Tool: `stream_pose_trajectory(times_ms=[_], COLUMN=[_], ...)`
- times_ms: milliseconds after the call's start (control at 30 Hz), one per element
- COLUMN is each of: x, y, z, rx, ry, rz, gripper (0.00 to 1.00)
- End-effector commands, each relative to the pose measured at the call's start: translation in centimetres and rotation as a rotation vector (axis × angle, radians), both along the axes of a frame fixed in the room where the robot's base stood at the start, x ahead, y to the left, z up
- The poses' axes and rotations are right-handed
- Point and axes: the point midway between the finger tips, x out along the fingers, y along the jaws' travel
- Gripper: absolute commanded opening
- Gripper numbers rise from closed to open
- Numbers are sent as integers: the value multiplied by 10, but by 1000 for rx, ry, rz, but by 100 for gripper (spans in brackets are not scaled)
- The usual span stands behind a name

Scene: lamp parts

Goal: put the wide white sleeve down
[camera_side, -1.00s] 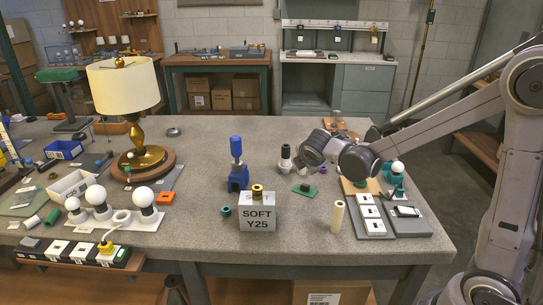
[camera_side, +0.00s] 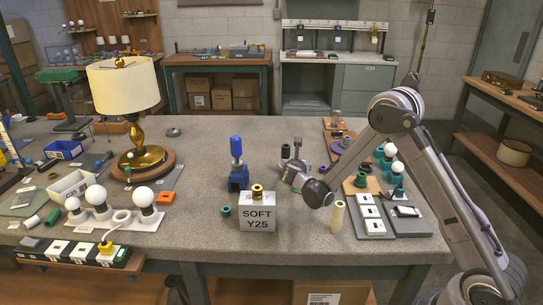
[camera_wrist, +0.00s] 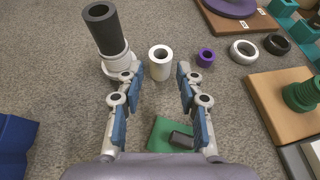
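The wide white sleeve (camera_wrist: 160,64) stands upright on the grey table in the wrist view, its dark bore facing up. My gripper (camera_wrist: 160,81) is open, its two blue-padded fingers spread with the sleeve just beyond and between the tips. A clear gap shows on both sides, so neither finger touches it. In the side view my gripper (camera_side: 295,168) is low over the table behind the white block; the sleeve is hard to make out there.
A black tube in a white collar (camera_wrist: 104,32) stands close by the left finger. A green plate with a dark block (camera_wrist: 170,137) lies below the fingers. A small purple ring (camera_wrist: 205,57), white ring (camera_wrist: 244,51) and wooden board (camera_wrist: 267,105) are to the right.

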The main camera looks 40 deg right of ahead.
Motion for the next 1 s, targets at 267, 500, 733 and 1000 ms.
stream_pose_trajectory(times_ms=[267,500,733,1000], x=[10,26,32,32], y=[-16,-41,-49,-49], z=[-9,-23,-28,-28], rx=[1,2,2,2], ry=[-2,-1,-1,-1], rz=[-2,-3,-1,-1], gripper=[36,36,36,5])
